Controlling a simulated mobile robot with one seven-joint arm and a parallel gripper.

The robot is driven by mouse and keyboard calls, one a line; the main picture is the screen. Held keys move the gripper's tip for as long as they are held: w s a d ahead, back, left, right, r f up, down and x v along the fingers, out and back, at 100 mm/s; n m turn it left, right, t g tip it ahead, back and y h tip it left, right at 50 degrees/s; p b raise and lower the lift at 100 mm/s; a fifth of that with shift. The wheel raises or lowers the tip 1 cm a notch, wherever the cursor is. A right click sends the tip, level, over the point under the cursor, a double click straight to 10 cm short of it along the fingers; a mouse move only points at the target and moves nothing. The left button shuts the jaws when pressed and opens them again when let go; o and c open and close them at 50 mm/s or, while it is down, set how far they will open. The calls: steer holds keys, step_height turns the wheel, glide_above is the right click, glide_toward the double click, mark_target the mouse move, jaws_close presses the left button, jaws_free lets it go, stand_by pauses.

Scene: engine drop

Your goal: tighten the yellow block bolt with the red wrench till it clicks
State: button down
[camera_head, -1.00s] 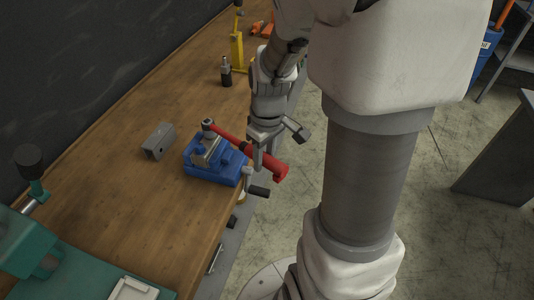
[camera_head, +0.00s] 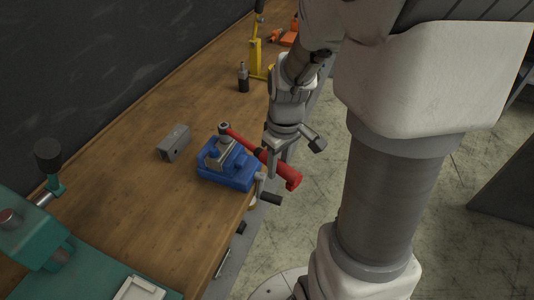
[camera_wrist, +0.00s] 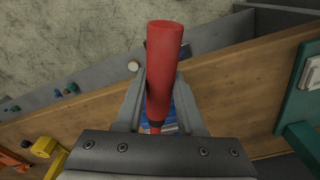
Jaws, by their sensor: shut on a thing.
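The red wrench (camera_head: 292,180) slants over a blue vise (camera_head: 227,177), its dark head (camera_head: 224,128) at the top of a grey block (camera_head: 221,156) clamped there. I cannot tell whether the head is seated on a bolt; the bolt itself is hidden. The block looks grey; I see no yellow on it. My gripper (camera_head: 277,165) is shut on the wrench handle, just right of the vise at the bench edge. In the wrist view the red handle (camera_wrist: 162,75) runs between both fingers, with part of the blue vise beneath.
A grey bracket (camera_head: 174,142) lies left of the vise. A dark bottle (camera_head: 243,79) and a yellow tool (camera_head: 255,55) stand farther back. A teal machine (camera_head: 35,238) is at the near left. The vise handle (camera_head: 268,198) juts past the bench edge. Wooden bench (camera_head: 150,205) between is clear.

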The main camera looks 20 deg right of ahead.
steer(key=shift+w+d, duration=0.15)
steer(key=shift+d, duration=0.15)
